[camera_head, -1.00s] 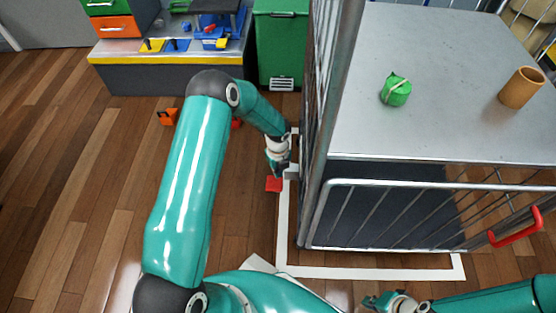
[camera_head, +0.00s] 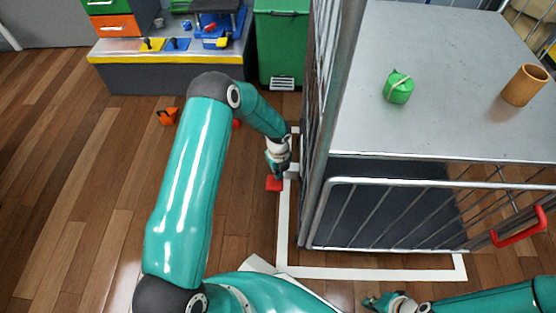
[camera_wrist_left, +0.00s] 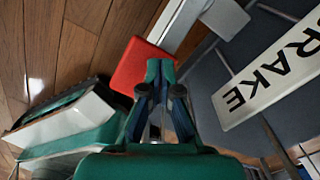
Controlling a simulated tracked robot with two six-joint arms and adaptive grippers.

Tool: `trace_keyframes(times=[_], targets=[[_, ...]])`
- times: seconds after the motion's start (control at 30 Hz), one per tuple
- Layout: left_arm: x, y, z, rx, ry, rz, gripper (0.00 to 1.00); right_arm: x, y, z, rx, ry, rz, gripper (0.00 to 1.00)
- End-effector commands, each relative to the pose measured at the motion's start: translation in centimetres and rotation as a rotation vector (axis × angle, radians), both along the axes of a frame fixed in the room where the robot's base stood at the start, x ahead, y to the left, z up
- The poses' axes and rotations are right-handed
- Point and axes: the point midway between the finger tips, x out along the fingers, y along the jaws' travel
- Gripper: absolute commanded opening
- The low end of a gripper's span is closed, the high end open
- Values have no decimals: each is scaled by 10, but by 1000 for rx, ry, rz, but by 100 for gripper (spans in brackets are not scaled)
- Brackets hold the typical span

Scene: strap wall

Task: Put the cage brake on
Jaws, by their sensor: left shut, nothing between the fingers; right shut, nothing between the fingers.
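The cage (camera_head: 330,180) is a metal wire roll cage standing inside a white floor outline. A red brake pedal (camera_head: 274,184) sticks out low at its left side; it also shows in the left wrist view (camera_wrist_left: 138,68). A white sign (camera_wrist_left: 272,75) reading "BRAKE" is right of the pedal there. My left gripper (camera_head: 279,174) is shut and empty, right at the pedal. In the left wrist view its fingertips (camera_wrist_left: 160,72) overlap the pedal's right part; I cannot tell whether they touch. My right gripper (camera_head: 368,302) is shut and empty at the bottom, in front of the cage.
A green bundle (camera_head: 398,87) and a brown cup (camera_head: 524,86) stand on the cage's grey shelf. A red handle (camera_head: 518,228) is on the front gate. An orange object (camera_head: 167,117) lies on the floor. A workbench (camera_head: 170,55) and green bin (camera_head: 281,45) stand behind.

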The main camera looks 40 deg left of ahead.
Motion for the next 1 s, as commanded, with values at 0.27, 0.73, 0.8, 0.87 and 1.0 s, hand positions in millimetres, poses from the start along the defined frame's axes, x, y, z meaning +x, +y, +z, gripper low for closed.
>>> trace_keyframes(times=[0.27, 0.73, 0.8, 0.87, 1.0], targets=[[0, 0, -5, 0, 0, 0, 0, 0, 0, -4, 0, 0, 0, 0], [0, 0, -13, 0, -1, 0, 0, 0, 0, -9, 0, 0, 0, 0], [0, 0, -14, 0, -1, 0, 0, 0, 0, -10, 0, 0, 0, 0], [0, 0, -15, 0, -1, 0, 0, 0, 0, -11, 0, 0, 0, 0], [0, 0, -17, 0, -1, 0, 0, 0, 0, -12, 0, 0, 0, 0]])
